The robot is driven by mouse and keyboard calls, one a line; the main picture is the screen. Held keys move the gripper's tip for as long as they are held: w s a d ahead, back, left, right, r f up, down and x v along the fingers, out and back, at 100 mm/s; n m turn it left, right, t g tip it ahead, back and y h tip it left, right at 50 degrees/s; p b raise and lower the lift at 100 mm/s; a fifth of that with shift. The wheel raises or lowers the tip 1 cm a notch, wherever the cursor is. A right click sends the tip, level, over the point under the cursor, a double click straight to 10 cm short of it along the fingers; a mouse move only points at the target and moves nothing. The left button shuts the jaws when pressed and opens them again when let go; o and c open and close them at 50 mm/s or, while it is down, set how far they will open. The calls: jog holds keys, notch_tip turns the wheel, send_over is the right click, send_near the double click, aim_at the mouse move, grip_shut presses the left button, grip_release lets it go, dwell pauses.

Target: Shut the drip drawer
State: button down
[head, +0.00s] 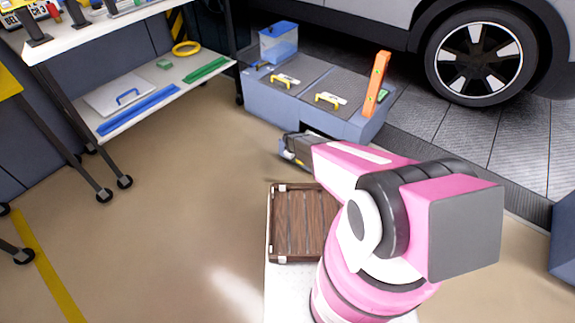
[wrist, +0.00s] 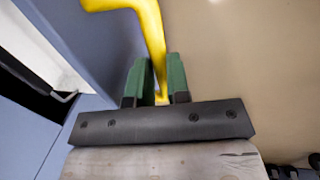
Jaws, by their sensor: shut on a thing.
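In the wrist view, the green fingers of my gripper (wrist: 156,80) are shut on a yellow handle (wrist: 148,25). The handle stands beside a blue-grey panel (wrist: 85,40), which looks like the drip drawer's front. Left of the panel are a white surface and a dark gap, so the drawer appears to stand open; how far I cannot tell. In the head view, my gripper (head: 287,150) is low at the near front of the blue-grey cabinet (head: 262,116). My arm and gripper hide the drawer and handle there.
The cabinet top carries a blue container (head: 278,43), two yellow handles and an orange upright piece (head: 376,83). A shelved bench (head: 110,30) stands left, and a car wheel (head: 480,57) is behind right. A brown slatted crate (head: 300,225) is near me.

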jog(key=w+d, duration=0.4)
jog(key=w, duration=0.1)
jog(key=w+d, duration=0.4)
jog(key=w, duration=0.2)
jog(key=w+d, duration=0.4)
jog(key=w, duration=0.1)
jog(key=shift+w+d, duration=0.15)
jog(key=shift+d, duration=0.25)
jog(key=shift+w, duration=0.1)
jog(key=c, duration=1.1)
grip_release()
jog(key=shift+d, duration=0.1)
jog(key=shift+s+r, duration=0.2)
jog(key=shift+r, duration=0.3)
notch_tip(320, 180, up, 10)
jog(key=s+a, duration=0.1)
jog(key=shift+a+f, duration=0.15)
jog(key=shift+s, duration=0.1)
